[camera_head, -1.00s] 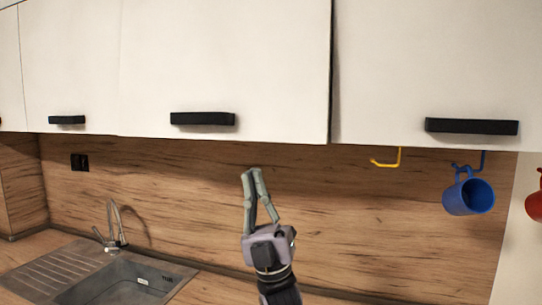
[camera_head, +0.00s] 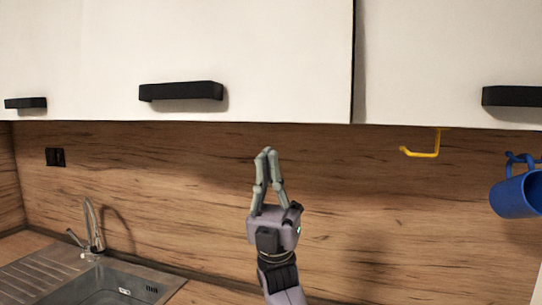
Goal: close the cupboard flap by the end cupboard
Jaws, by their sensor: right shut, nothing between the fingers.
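The white cupboard flap (camera_head: 240,45) beside the end cupboard hangs in the middle of the camera_head view, with a black bar handle (camera_head: 181,91) low on it. Its right edge shows a narrow dark line against the end cupboard (camera_head: 450,50); it looks nearly flush, and I cannot tell whether a small gap remains. The end cupboard's black handle (camera_head: 512,96) is cut by the picture's right edge. My right gripper (camera_head: 267,153) points up with its fingertips together, empty, below the flap's lower edge in the picture and apart from the handle. My left gripper is out of view.
A wood-pattern splashback (camera_head: 180,190) lies behind the gripper. A yellow hook (camera_head: 423,153) and a hanging blue mug (camera_head: 517,195) are at the right. A tap (camera_head: 93,230) and sink (camera_head: 110,287) are lower left. Another handle (camera_head: 25,103) is far left.

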